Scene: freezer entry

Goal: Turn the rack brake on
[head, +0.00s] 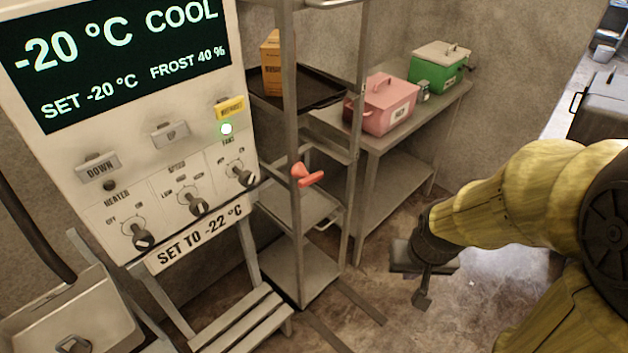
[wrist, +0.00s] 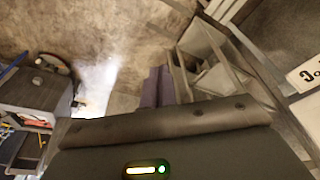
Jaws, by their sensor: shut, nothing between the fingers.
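The rack (head: 293,145) is a tall grey metal frame with shelves, in the middle of the head view. A red handle (head: 307,175), which looks like the rack brake, sits on the rack's front post at about mid height. My gripper (head: 422,299) is to the right of the red handle and lower in the picture, well apart from it and pointing down. Its fingers are shut and empty. In the wrist view the fingers (wrist: 158,88) show close together, and part of the rack (wrist: 235,65) appears at the upper right. I cannot make out the red handle in the wrist view.
A control panel (head: 110,165) with knobs and a display stands left of the rack. A side table (head: 375,150) behind holds a pink box (head: 383,103) and a green box (head: 438,70). A step stool (head: 240,325) is at the front. Floor between rack and arm is clear.

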